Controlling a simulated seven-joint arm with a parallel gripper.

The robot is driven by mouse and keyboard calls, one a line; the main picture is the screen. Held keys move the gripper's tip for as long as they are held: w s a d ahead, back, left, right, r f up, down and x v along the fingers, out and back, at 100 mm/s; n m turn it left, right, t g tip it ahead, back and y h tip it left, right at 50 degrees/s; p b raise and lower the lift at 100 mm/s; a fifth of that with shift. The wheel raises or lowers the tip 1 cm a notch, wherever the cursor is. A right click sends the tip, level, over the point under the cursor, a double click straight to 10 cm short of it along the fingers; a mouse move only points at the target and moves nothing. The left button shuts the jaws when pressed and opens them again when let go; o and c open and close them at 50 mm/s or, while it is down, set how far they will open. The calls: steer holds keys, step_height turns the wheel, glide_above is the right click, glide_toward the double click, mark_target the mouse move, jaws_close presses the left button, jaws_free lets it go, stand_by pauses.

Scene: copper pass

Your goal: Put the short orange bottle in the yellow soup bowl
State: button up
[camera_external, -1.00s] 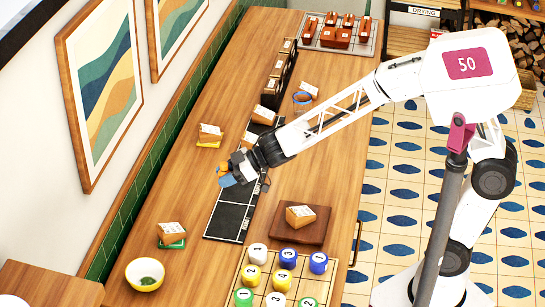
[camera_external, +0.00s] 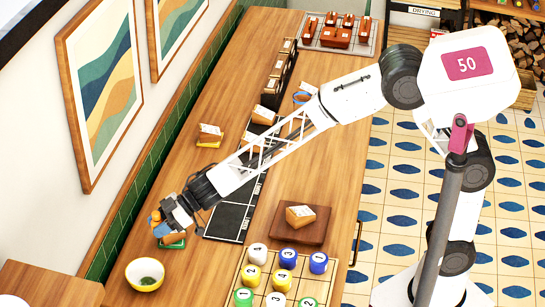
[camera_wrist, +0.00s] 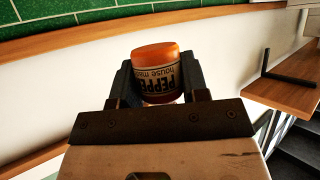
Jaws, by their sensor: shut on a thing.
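My gripper (camera_external: 162,222) is shut on the short orange bottle (camera_wrist: 156,72), which has an orange top and a pale label with dark "PEPPER" print, upside down in the wrist view. In the external view the bottle shows as a small orange patch (camera_external: 155,216) at the fingertips, partly hidden by them. The yellow soup bowl (camera_external: 145,274), yellow outside and white inside with something green in it, stands on the table below the gripper in the picture. The gripper and bottle are apart from the bowl, over the area of a green block.
A green block (camera_external: 173,242) lies under my gripper in the picture. A wooden board (camera_external: 300,222) with a wedge and a grid tray (camera_external: 270,275) of numbered pieces are to the right. A dark mat (camera_external: 232,217) lies mid-table. The wall is close on the left.

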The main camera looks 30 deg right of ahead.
steer(key=s+a, duration=0.2)
steer(key=a, duration=0.1)
steer(key=shift+a+f, duration=0.1)
steer(key=shift+a, duration=0.1)
glide_above(159, 274)
steer(key=shift+f, duration=2.95)
steer(key=shift+f, duration=0.1)
steer(key=shift+f, duration=1.95)
steer(key=shift+f, duration=0.2)
